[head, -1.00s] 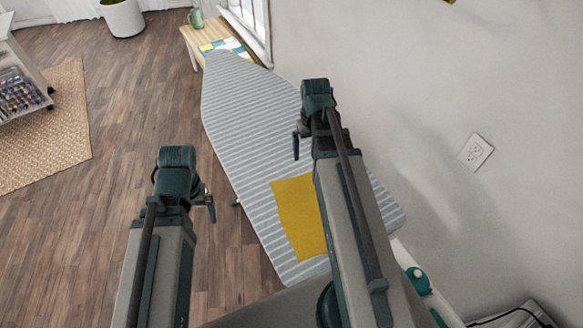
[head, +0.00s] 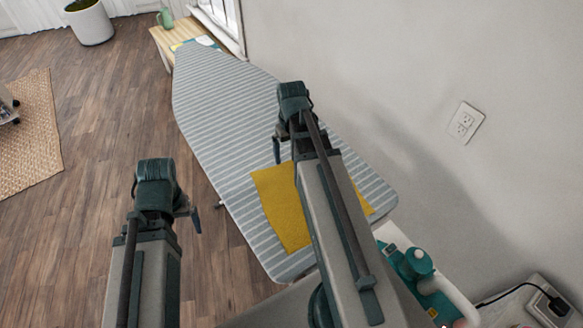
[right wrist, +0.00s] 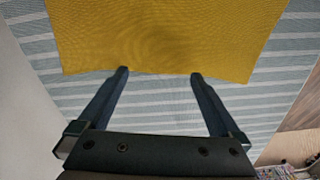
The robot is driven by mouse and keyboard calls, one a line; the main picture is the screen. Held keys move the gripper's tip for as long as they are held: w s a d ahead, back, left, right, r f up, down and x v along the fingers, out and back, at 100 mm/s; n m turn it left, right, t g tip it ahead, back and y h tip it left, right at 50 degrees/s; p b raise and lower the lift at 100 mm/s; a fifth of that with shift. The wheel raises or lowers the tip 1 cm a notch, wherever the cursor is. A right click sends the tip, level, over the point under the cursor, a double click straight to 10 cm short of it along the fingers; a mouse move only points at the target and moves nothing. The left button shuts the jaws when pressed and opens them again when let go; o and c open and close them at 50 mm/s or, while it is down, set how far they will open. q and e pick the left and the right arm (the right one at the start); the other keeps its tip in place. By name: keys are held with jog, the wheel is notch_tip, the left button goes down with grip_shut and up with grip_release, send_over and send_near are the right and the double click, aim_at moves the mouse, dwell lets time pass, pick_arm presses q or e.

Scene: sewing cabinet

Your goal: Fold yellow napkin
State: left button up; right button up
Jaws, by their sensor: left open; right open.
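The yellow napkin (head: 278,208) lies flat and spread out on the striped ironing board (head: 212,112). My right arm hides its middle in the head view. In the right wrist view the napkin (right wrist: 165,35) fills the top, with its near edge running across between the fingertips. My right gripper (right wrist: 160,73) is open and empty, its two fingertips at that edge; I cannot tell whether they touch the cloth. In the head view my right gripper (head: 278,148) shows only in part. My left gripper (head: 193,214) is open and empty, left of the board over the floor.
A teal iron (head: 418,268) stands at the board's lower right end. A wall with an outlet (head: 463,122) is on the right. A small wooden table (head: 160,44) with a green mug (head: 165,18) is beyond the board.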

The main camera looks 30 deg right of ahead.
jog(key=shift+f+b, duration=0.3)
jog(key=shift+f, duration=0.4)
jog(key=shift+s, duration=0.1)
jog(key=shift+r, duration=0.1)
grip_shut()
dwell(0.4)
